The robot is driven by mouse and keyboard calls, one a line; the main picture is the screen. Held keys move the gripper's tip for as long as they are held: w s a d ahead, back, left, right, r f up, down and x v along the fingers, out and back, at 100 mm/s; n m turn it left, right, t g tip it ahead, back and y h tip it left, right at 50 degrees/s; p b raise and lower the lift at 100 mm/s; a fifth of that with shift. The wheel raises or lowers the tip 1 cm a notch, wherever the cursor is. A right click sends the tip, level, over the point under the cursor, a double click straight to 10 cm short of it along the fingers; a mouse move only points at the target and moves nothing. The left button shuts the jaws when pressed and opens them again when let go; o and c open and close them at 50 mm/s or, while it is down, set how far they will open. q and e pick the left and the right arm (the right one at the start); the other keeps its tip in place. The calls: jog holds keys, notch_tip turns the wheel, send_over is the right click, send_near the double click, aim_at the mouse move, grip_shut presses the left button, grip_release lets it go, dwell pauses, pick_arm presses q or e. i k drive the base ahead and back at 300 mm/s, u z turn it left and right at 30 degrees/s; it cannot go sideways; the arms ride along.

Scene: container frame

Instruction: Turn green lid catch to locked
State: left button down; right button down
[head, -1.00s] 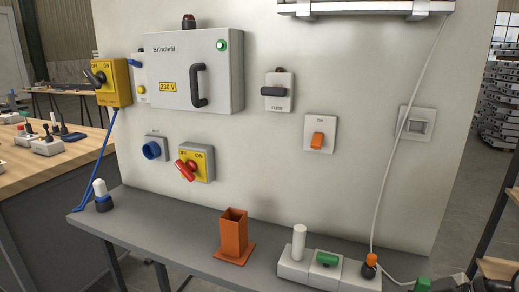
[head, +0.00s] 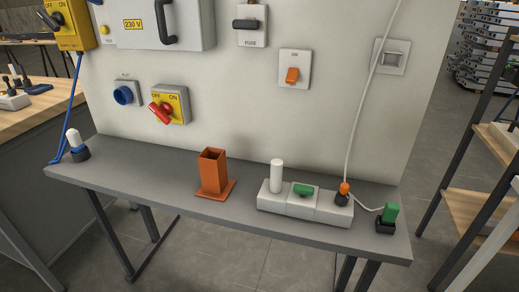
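A green bar-shaped piece (head: 303,190) lies on top of the middle part of a white block strip (head: 272,204) on the grey bench. A second green piece (head: 391,212) stands on a black base at the bench's right end. I cannot tell which of these, if either, is the lid catch, and I see no readable locked mark. The grey cabinet (head: 192,30) on the panel is cut off by the top edge, so its upper part is hidden. Neither of my grippers is in view.
An orange square tube (head: 212,175) stands on the grey bench (head: 150,180). The panel holds a red rotary switch (head: 161,112), a blue socket (head: 124,95) and an orange rocker switch (head: 292,75). The bench's left middle is clear.

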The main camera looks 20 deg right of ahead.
aim_at(304, 190)
jog(key=u, duration=1.2)
jog(key=i, duration=0.3)
jog(key=z, duration=2.45)
